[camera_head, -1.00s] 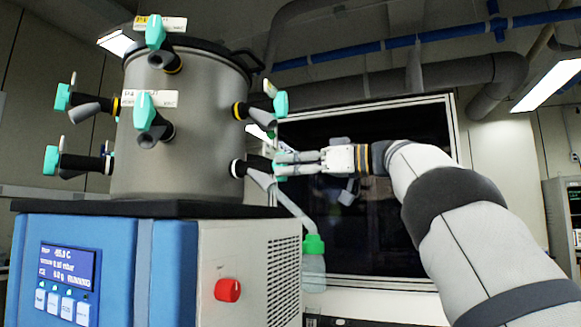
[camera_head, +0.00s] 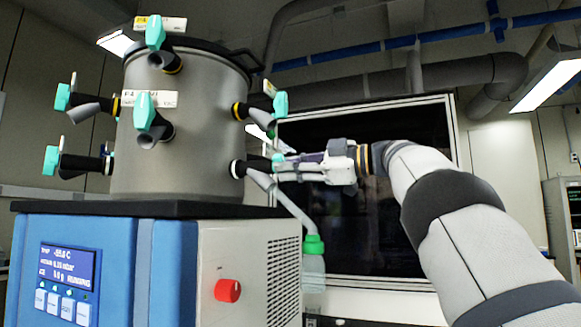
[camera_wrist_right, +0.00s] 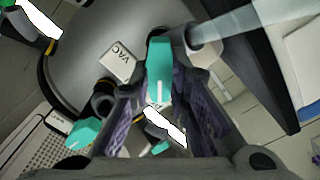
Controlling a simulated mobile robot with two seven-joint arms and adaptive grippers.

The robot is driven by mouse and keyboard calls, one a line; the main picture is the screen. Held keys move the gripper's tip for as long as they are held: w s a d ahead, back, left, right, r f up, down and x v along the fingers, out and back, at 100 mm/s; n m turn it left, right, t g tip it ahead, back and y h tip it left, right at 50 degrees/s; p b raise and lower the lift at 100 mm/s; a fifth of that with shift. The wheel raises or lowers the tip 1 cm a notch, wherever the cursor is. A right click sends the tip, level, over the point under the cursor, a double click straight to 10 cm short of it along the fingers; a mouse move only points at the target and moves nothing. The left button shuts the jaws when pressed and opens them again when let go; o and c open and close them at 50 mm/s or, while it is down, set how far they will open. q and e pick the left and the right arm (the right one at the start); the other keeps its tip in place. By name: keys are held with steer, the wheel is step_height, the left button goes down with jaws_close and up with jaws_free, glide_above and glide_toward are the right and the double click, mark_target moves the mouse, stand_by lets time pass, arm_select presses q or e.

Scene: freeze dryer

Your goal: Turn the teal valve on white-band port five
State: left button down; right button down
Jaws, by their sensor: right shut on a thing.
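The teal valve (camera_head: 277,161) sits on the lower right port (camera_head: 240,169) of the steel chamber, which has a white band. My right gripper (camera_head: 286,166) reaches it from the right and is shut on its handle, mostly covering it in the head view. In the right wrist view the teal handle (camera_wrist_right: 159,70) stands between the two fingers of my right gripper (camera_wrist_right: 160,92); a white line marks the handle. My left gripper is in neither view.
A yellow-band port with another teal valve (camera_head: 281,104) is just above. A tube runs from the gripped port down to a green-capped flask (camera_head: 313,266). The chamber (camera_head: 190,120) stands on a blue and white base with a red knob (camera_head: 227,290). A dark glass-fronted cabinet (camera_head: 380,230) is behind.

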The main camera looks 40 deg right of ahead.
steer(key=shift+n, duration=1.1)
steer(key=c, duration=1.5)
jaws_free()
steer(key=v, duration=1.2)
